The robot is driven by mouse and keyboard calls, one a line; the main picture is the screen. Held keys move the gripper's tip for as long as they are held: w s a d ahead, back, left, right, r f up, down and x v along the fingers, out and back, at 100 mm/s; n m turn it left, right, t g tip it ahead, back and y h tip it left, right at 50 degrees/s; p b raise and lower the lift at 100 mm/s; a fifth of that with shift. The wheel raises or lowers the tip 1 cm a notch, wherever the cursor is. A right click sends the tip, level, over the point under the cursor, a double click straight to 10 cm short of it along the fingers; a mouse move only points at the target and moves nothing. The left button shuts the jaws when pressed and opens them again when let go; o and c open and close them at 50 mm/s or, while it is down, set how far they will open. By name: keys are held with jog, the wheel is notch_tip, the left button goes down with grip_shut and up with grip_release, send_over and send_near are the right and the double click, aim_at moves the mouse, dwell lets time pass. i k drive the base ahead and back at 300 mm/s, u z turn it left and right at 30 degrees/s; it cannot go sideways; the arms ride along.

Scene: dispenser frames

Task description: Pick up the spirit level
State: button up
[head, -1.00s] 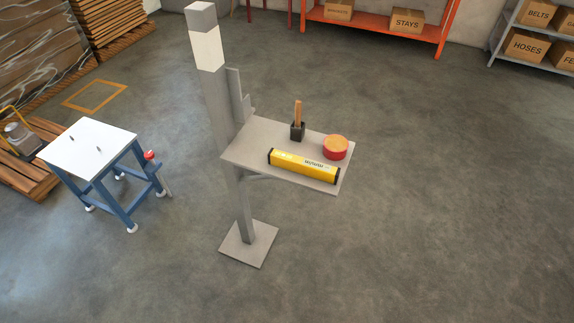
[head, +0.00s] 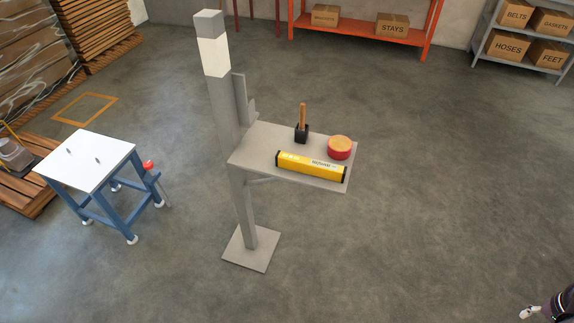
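The spirit level, a yellow bar with black ends and a pale label (head: 311,166), lies along the front edge of a grey shelf (head: 262,140) in the head view. The shelf is fixed to a grey post. My gripper (head: 531,313) shows only in part at the bottom right corner, dark with a pale tip. It is far from the spirit level and apart from it. Most of it is cut off by the frame edge, so whether it is open or shut does not show.
A mallet-like tool with a wooden handle (head: 302,127) and a red round tin (head: 339,148) stand behind the level. A white-topped blue stool (head: 88,161) is at left. Orange (head: 360,28) and grey racks with boxes stand at the back. The floor right of the shelf is clear.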

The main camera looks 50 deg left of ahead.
aim_at(313, 167)
jog(key=u, duration=0.8)
jog(key=i, duration=0.55)
jog(key=k, duration=0.6)
jog(key=z, duration=0.05)
